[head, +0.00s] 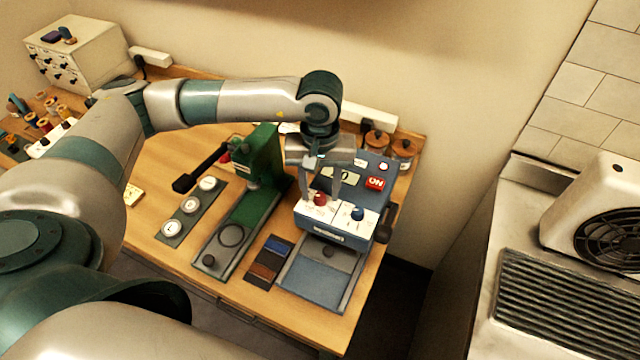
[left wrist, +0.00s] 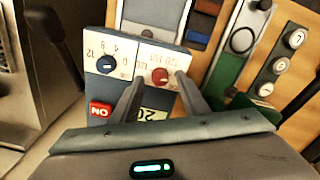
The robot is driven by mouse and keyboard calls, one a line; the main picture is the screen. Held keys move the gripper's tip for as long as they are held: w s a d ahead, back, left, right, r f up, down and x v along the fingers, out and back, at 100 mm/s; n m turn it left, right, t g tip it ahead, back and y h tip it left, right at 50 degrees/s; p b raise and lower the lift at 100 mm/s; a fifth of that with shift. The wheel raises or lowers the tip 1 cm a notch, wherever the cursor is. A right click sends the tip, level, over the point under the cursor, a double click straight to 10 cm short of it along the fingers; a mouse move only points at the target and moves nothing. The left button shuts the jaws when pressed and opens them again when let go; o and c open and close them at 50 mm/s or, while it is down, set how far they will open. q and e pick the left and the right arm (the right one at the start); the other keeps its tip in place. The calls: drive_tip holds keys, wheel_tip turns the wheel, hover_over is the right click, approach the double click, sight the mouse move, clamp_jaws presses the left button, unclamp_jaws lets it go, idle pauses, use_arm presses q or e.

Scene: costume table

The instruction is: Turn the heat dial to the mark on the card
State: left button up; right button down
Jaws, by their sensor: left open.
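The blue press (head: 368,176) stands at the right of the wooden table, with a red dial (head: 320,199) and a blue dial (head: 357,213) on its white front panel. The red dial also shows in the left wrist view (left wrist: 160,76), with a scale of larger numbers; the blue dial (left wrist: 106,64) has small numbers. My left gripper (head: 322,196) is open and points down at the panel, its fingertips on either side of the red dial. I cannot tell whether they touch it. A small pale card (head: 133,195) lies at the left; its print is unreadable. My right gripper is out of view.
A red ON button (head: 375,183) and a partly hidden display (left wrist: 152,114) are on the press. A green press (head: 262,160) with a long black lever stands to its left, near a strip of round badges (head: 190,205). Brown-lidded jars (head: 376,141) stand behind.

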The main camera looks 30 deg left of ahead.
use_arm(q)
drive_tip(key=shift+f, duration=0.35)
drive_tip(key=c, duration=1)
clamp_jaws()
